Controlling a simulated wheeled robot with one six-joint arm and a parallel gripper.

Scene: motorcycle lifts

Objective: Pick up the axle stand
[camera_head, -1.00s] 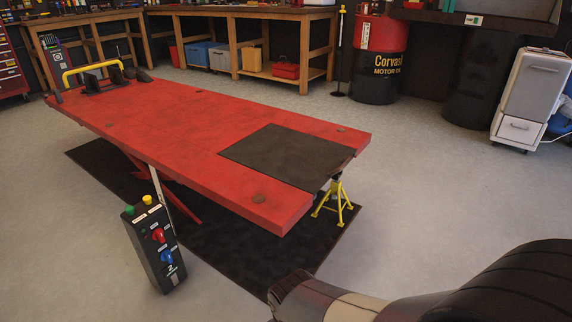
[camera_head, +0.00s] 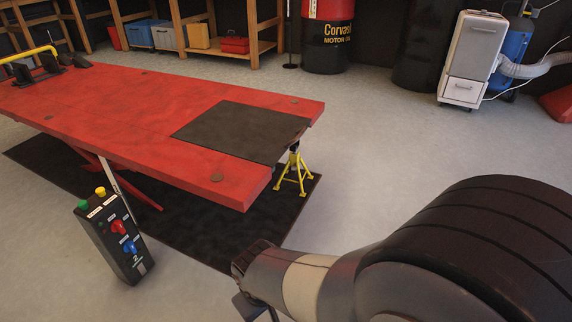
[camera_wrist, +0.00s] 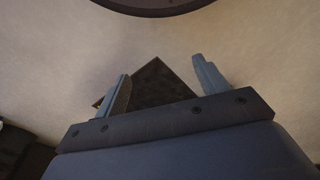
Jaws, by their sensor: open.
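In the head view my arm is at the lower right, and the gripper is mostly cut off by the bottom edge, apart from the stand. The stand does not show clearly in the wrist view.
The red lift table (camera_head: 100,115) overhangs the stand, with a dark plate (camera_head: 245,133) on top. A control box (camera_head: 113,240) stands at the table's near side. The dark mat (camera_head: 240,230) lies below. Grey floor (camera_head: 420,145) is open to the right. An oil drum (camera_head: 327,38) and white cabinet (camera_head: 468,60) stand behind.

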